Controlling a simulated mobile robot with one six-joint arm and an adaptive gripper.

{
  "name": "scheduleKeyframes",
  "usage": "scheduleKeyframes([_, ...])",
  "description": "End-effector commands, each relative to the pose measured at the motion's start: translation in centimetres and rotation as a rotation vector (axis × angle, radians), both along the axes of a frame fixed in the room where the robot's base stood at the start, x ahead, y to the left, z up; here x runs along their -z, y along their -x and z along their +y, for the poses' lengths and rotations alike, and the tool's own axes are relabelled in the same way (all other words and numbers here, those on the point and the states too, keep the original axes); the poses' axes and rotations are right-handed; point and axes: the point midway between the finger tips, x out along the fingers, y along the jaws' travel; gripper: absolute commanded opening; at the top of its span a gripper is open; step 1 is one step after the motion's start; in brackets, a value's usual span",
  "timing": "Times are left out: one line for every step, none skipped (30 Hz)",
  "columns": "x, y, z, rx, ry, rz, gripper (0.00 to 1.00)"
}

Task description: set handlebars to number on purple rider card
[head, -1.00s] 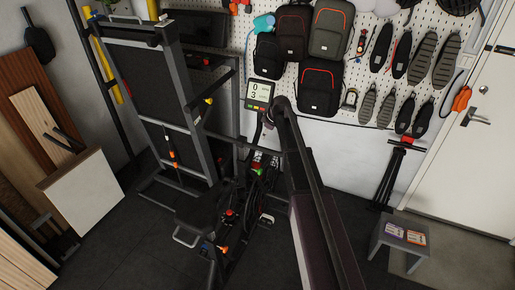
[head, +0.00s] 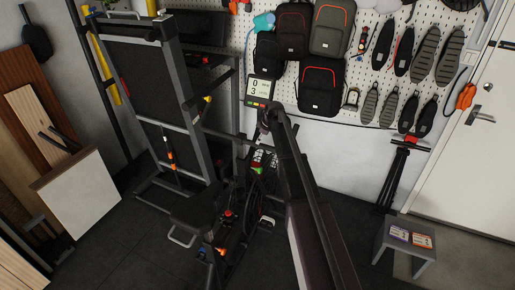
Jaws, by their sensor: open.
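A purple card (head: 399,233) and an orange card (head: 423,241) lie side by side on a small grey stool (head: 407,250) at the lower right. Their print is too small to read. A dark exercise bike stands at the centre, with its seat (head: 192,211) at the lower left of it. Its display (head: 259,89) shows 0 above 3. The handlebars are hard to make out among dark parts and behind my arm. My gripper (head: 261,160) is small and dark, below the display by the bike's front. It looks open; whether it touches anything I cannot tell.
A folded treadmill (head: 150,95) stands close left of the bike. Backpacks (head: 320,86) and shoe soles (head: 424,54) hang on the pegboard. A black stand (head: 395,175) leans at the right wall.

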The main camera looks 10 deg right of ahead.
Motion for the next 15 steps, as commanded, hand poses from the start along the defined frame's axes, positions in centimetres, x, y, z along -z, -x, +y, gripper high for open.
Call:
scheduleKeyframes([0.8,-0.3,0.1,0.000,0.000,0.000,0.74])
scheduleKeyframes([1.0,-0.4,0.2,0.000,0.000,0.000,0.74])
scheduleKeyframes([1.3,-0.5,0.2,-0.001,0.000,0.000,0.74])
scheduleKeyframes([1.6,-0.6,0.3,-0.001,0.000,0.000,0.74])
scheduleKeyframes([1.8,-0.7,0.3,-0.001,0.000,0.000,0.74])
scheduleKeyframes([2.1,-0.8,0.4,-0.001,0.000,0.000,0.74])
scheduleKeyframes([2.3,-0.9,0.5,-0.001,0.000,0.000,0.74])
scheduleKeyframes([2.6,-1.0,0.5,-0.001,0.000,0.000,0.74])
scheduleKeyframes([2.9,-1.1,0.6,-0.001,0.000,0.000,0.74])
scheduleKeyframes([3.1,-1.2,0.6,0.000,0.000,0.000,0.74])
scheduleKeyframes([3.3,-1.3,0.7,0.000,0.000,0.000,0.74])
scheduleKeyframes([3.6,-1.4,0.7,0.000,0.000,0.000,0.74])
scheduleKeyframes([3.8,-1.5,0.8,0.000,0.000,0.000,0.74])
scheduleKeyframes([4.0,-1.6,0.8,0.000,0.000,0.000,0.74])
scheduleKeyframes([4.2,-1.7,0.9,0.000,0.000,0.000,0.74])
